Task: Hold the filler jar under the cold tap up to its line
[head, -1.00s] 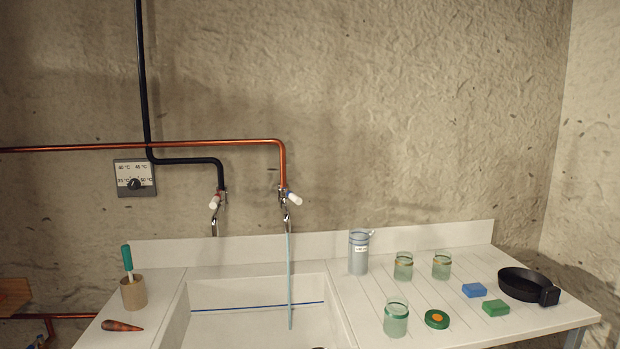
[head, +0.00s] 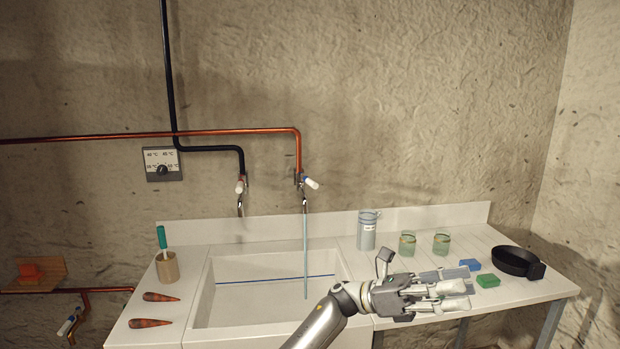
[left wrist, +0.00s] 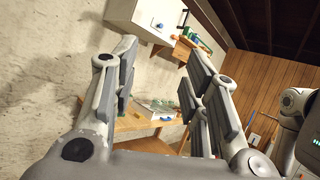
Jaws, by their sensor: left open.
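The grey jug with a white label (head: 367,230) stands upright at the back of the drainboard; I cannot tell whether it is the filler jar. Two greenish glass jars (head: 407,244) (head: 441,244) stand to its right. Water runs from the tap on the copper pipe (head: 306,190) into the sink. The tap on the black pipe (head: 241,190) shows no stream. Which tap is cold is unclear. My left gripper (head: 462,287) is open above the front of the drainboard, fingers pointing right; its parted fingers show empty in the left wrist view (left wrist: 160,60). My right gripper is out of view.
The sink (head: 230,308) has a blue line inside. Blue (head: 470,265) and green (head: 487,281) blocks and a black pan (head: 515,261) lie right of my gripper.

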